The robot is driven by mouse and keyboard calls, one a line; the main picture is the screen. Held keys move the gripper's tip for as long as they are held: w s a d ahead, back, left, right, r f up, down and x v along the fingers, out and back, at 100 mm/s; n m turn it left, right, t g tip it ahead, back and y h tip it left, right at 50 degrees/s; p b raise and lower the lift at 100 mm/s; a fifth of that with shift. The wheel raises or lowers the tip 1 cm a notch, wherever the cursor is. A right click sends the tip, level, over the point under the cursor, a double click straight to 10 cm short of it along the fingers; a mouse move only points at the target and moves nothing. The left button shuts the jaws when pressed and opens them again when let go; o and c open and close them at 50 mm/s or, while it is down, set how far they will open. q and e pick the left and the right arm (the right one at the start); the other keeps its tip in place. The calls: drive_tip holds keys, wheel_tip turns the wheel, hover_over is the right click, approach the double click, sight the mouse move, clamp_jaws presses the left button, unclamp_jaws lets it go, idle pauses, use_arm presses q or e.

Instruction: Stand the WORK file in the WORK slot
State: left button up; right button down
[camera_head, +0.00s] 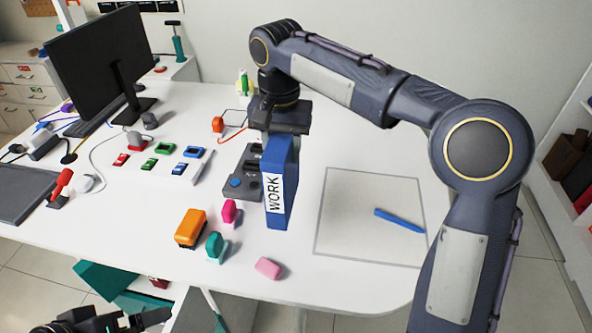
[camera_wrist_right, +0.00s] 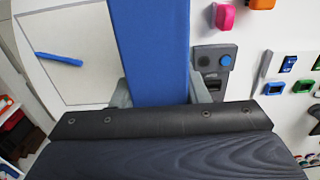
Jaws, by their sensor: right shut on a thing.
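The WORK file (camera_head: 279,185) is a blue upright box with a white label reading WORK. My right gripper (camera_head: 280,133) is shut on its top end and holds it upright over the white desk; whether its bottom touches the desk I cannot tell. In the right wrist view the blue file (camera_wrist_right: 152,45) runs between the two grey fingers of the gripper (camera_wrist_right: 160,92). My left gripper (camera_head: 120,320) is partly in view at the bottom left, away from the file; its jaws are unclear. I cannot make out a WORK slot.
A grey device with a blue button (camera_head: 236,183) stands close behind the file. An orange block (camera_head: 190,228), a teal piece (camera_head: 215,246) and pink pieces (camera_head: 268,268) lie in front-left. A blue pen (camera_head: 399,221) lies on the otherwise bare outlined square (camera_head: 350,215) at right.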

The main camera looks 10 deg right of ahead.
drive_tip(key=w+d+f, duration=0.1)
drive_tip(key=d+f, duration=0.2)
drive_tip(key=f, duration=0.5)
drive_tip(key=shift+d, duration=0.35)
drive_tip(key=shift+w+f, duration=0.1)
drive_tip(key=c, duration=0.8)
unclamp_jaws()
